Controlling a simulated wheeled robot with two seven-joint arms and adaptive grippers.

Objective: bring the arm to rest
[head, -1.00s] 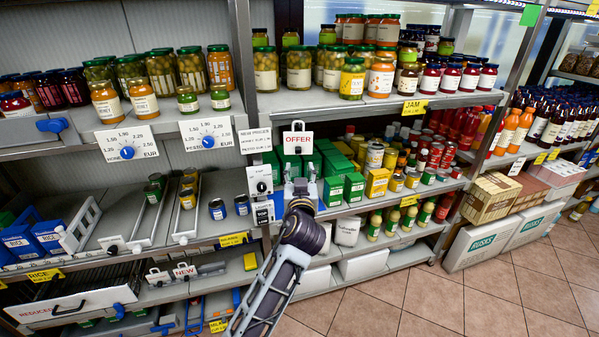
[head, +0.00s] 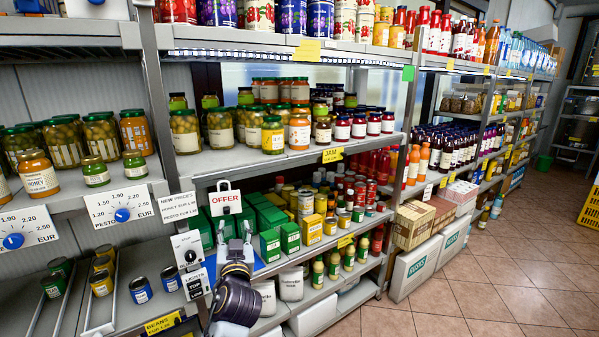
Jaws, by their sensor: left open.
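My left gripper (head: 240,242) is at the lower left of the head view, with its dark wrist below it. It is just below the white OFFER sign (head: 225,202), in front of the shelf with green boxes. Its fingers are small and partly blend with the shelf behind, but they hold nothing that I can see. Whether it touches the shelf edge I cannot tell. My right gripper is not in view.
Price dial boards (head: 120,205) and a LIGHTS switch panel (head: 195,284) are left of the gripper. Green boxes (head: 270,246) and white bags (head: 291,284) stand close to its right. RUSKS cartons (head: 412,268) sit on the floor. Tiled floor (head: 470,300) is open at right.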

